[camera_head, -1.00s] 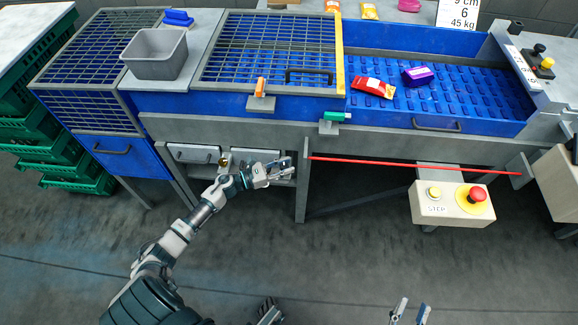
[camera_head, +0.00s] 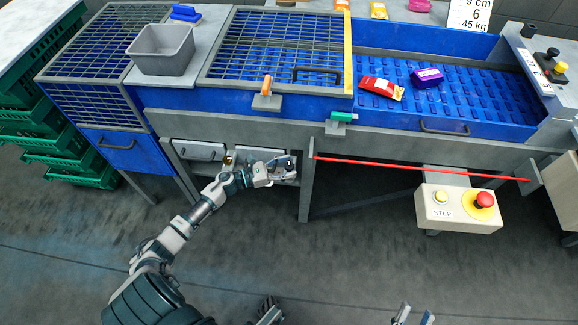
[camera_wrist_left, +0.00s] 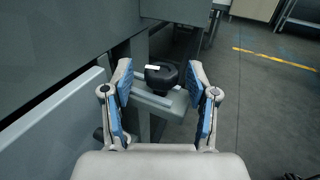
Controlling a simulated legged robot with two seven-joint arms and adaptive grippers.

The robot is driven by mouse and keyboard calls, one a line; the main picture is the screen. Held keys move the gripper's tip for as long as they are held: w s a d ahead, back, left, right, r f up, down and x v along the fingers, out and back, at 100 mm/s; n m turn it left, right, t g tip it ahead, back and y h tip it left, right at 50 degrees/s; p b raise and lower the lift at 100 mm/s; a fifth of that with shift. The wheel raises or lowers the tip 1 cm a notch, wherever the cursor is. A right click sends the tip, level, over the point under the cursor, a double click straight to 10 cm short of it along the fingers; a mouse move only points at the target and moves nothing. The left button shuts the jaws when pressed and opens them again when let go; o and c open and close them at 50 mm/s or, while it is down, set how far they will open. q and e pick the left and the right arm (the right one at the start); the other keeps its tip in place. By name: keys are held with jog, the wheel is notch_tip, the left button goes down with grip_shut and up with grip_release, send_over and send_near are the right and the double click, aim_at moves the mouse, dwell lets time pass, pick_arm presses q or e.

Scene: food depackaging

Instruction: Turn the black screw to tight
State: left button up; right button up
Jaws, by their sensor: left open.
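The black screw (camera_wrist_left: 163,76) is a round black knob with a white mark on its top edge. It sits on a grey bracket (camera_wrist_left: 160,101) in the left wrist view. My left gripper (camera_wrist_left: 163,84) is open, with its blue-padded fingers on either side of the knob.
A red bar (camera_head: 420,168) runs along the machine's front, right of my left gripper. A stop box (camera_head: 460,210) with a red button stands below it. Grey drawers (camera_head: 200,151) lie left of the gripper. The floor in front is clear.

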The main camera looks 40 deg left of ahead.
pick_arm(q)
jog(key=v, duration=1.1)
jog(key=shift+f, duration=0.2)
jog(key=shift+a, duration=0.1)
